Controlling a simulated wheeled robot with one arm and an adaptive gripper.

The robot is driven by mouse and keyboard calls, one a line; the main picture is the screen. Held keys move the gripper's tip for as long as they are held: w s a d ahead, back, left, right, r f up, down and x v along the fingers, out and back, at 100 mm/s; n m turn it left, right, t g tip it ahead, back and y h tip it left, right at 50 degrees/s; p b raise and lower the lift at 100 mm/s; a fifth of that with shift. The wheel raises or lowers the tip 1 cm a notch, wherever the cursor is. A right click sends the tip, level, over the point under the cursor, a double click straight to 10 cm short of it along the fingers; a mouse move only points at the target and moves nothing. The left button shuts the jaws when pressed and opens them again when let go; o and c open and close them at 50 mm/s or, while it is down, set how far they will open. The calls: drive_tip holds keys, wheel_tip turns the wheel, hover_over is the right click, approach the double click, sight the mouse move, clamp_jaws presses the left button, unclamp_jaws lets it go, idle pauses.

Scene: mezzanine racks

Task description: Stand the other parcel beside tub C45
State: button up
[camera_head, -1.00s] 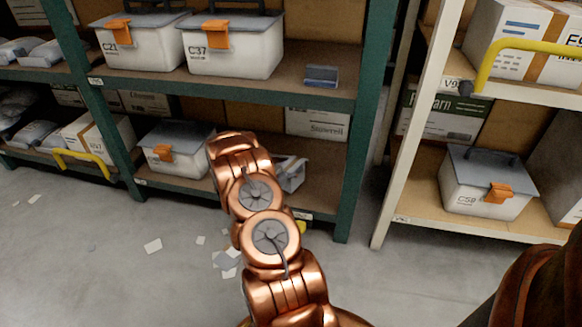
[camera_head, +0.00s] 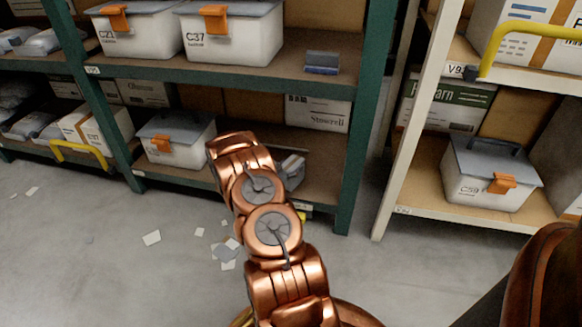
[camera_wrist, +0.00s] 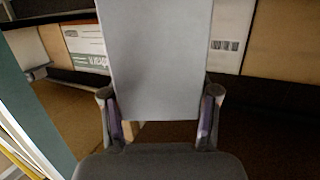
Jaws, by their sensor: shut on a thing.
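My gripper (camera_wrist: 160,122) is shut on a pale grey, flat-faced parcel (camera_wrist: 160,55), with one finger at each side of its lower part. The parcel stands up in the wrist view, in front of the shelf's inside. In the head view my arm hides most of the gripper; a bit of grey (camera_head: 293,170) shows past it at the lower shelf, and I cannot tell whether it is parcel or gripper. A white tub with grey lid and orange latch (camera_head: 176,140) stands on that shelf, left of my arm. Its label is unreadable, and no C45 label can be read.
Tubs C21 (camera_head: 138,35) and C37 (camera_head: 232,38) and a small blue-grey item (camera_head: 322,63) are on the shelf above. A green post (camera_head: 365,120) bounds this bay at right. Tub C59 (camera_head: 489,175) sits in the cream rack. Paper scraps (camera_head: 228,250) lie on the floor.

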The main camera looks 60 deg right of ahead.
drive_tip(key=shift+f, duration=0.5)
drive_tip(key=o, duration=1.6)
drive_tip(key=shift+c, duration=0.2)
drive_tip(key=a+r, duration=0.2)
drive_tip(key=a, duration=0.9)
drive_tip(key=shift+w+a+r, duration=0.15)
drive_tip(key=shift+w+a, duration=0.05)
drive_tip(key=shift+a, duration=0.2)
